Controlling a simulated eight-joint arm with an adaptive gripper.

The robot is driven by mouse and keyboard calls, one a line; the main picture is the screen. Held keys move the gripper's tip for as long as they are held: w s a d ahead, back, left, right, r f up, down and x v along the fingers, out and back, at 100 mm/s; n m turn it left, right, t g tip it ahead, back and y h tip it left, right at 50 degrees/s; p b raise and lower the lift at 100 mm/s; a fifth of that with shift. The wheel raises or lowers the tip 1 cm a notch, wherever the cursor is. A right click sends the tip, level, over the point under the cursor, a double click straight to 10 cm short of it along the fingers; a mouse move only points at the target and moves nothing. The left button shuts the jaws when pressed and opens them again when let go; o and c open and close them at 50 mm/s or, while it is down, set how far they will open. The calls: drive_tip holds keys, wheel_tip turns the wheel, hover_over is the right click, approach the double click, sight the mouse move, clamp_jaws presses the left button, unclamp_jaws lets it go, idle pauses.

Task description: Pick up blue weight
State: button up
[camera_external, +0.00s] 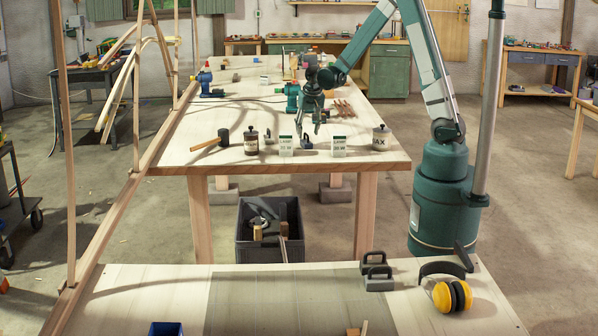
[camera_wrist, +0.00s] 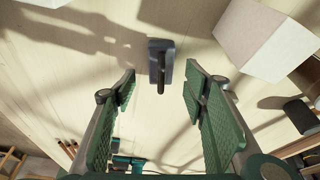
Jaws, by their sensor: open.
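The blue weight (camera_wrist: 160,62) is a small blue-grey block with a dark bar handle. In the wrist view it lies on the pale table top, centred ahead of my fingertips. In the external view the weight (camera_external: 307,144) is small and partly hard to make out, between two white boxes near the front of the long table. My gripper (camera_wrist: 160,88) has its two green fingers spread wide, with nothing between them. In the external view my gripper (camera_external: 316,127) hangs pointing down above the table, close to the weight and apart from it.
White boxes (camera_external: 286,146) (camera_external: 338,147) stand on either side of the weight. A canister (camera_external: 251,142), a mallet (camera_external: 212,142) and a wax canister (camera_external: 381,139) are along the same edge. Dark handled weights (camera_external: 377,280) and yellow earmuffs (camera_external: 453,296) lie on the near bench.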

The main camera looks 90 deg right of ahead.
drive_tip(key=shift+x, duration=2.6)
drive_tip(key=shift+c, duration=0.5)
clamp_jaws()
drive_tip(key=shift+r, duration=0.1)
drive_tip(key=shift+a+r, duration=0.1)
drive_tip(key=shift+r, duration=4.8)
